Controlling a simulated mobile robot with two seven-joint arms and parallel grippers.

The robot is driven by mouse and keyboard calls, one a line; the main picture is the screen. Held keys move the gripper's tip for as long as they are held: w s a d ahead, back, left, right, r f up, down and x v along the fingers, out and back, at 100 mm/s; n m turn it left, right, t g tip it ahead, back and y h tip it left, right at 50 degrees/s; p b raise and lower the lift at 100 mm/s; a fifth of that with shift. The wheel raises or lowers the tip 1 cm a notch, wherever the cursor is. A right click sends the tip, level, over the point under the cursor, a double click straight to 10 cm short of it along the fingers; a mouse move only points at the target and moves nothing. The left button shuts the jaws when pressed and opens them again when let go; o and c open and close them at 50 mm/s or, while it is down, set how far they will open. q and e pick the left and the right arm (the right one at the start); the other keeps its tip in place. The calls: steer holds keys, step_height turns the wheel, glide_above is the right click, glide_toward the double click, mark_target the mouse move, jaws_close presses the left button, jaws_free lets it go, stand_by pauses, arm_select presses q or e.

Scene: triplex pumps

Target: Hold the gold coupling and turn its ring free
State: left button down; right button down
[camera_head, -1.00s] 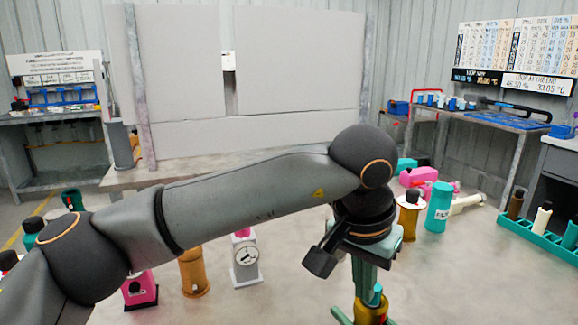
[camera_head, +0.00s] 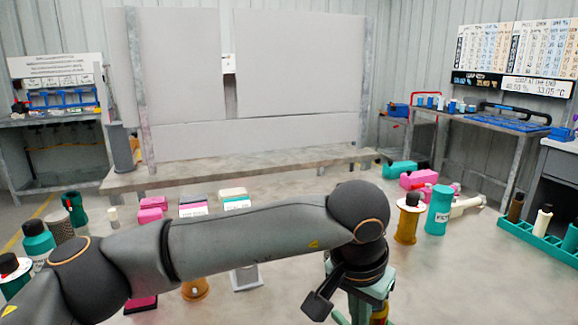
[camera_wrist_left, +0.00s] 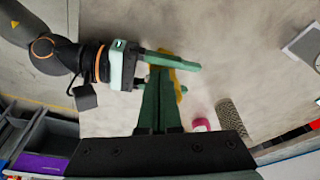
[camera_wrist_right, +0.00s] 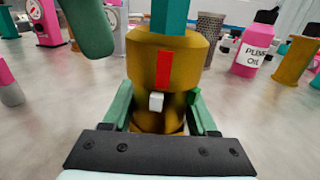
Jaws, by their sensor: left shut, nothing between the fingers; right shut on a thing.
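The gold coupling (camera_wrist_right: 140,65) stands upright in the right wrist view, with a red stripe, a small white tab and a teal part on top. My right gripper (camera_wrist_right: 160,106) is shut on its lower body, one green finger on each side. In the left wrist view, the coupling (camera_wrist_left: 181,88) shows only as gold edges behind the green fingers. My left gripper (camera_wrist_left: 160,76) is shut and empty, its fingers overlapping the coupling in that view; I cannot tell if they touch it. One left finger shows at upper left in the right wrist view. In the head view, my left arm hides most of the coupling.
A teal rack (camera_head: 535,233) lies at the right edge. A pink oil bottle (camera_wrist_right: 255,45) stands behind the coupling.

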arm_select(q)
steer(key=shift+w+d, duration=0.3)
steer(key=shift+w, duration=0.1)
stand_by(0.4)
steer(key=shift+w+a, duration=0.15)
arm_select(e)
steer(key=shift+a, duration=0.1)
stand_by(0.4)
arm_select(q)
steer(key=shift+a, duration=0.1)
step_height(320, 180, up, 6)
steer(key=shift+s+a, duration=0.15)
steer(key=shift+s, duration=0.25)
stand_by(0.3)
arm_select(e)
steer(key=shift+c, duration=0.5)
jaws_free()
